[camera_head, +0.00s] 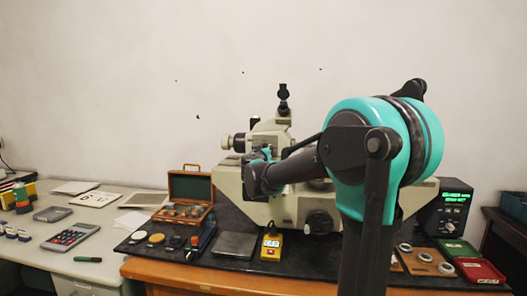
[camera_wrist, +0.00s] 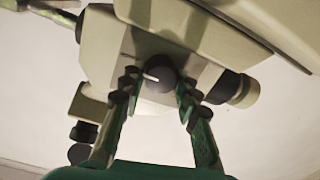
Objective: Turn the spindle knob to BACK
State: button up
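A dark round knob (camera_wrist: 159,79) with a short white pointer line sits on the pale machine body in the wrist view. The pointer lies toward the left and slightly up in that picture. I take it for the spindle knob; no BACK label is readable. My gripper (camera_wrist: 157,90) has its two green, dark-padded fingers spread, one on each side of the knob. Small gaps seem to show; I cannot tell how deep the fingers reach. In the head view, the teal gripper (camera_head: 262,156) is against the beige machine (camera_head: 285,208), and the knob is hidden.
The machine stands on a black mat (camera_head: 325,246) on the bench. A display box (camera_head: 447,207), green tray (camera_head: 459,249) and red tray (camera_head: 479,270) are at right.

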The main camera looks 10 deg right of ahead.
jog(key=c, duration=0.5)
jog(key=shift+c, duration=0.2)
jog(key=shift+n, duration=0.5)
jog(key=n, duration=0.2)
jog(key=shift+n, duration=0.4)
jog(key=n, duration=0.4)
jog(key=shift+a+n, duration=0.15)
jog(key=shift+n, duration=0.15)
jog(key=n, duration=0.4)
jog(key=shift+g, duration=0.3)
jog(key=n, duration=0.5)
jog(key=shift+f, duration=0.1)
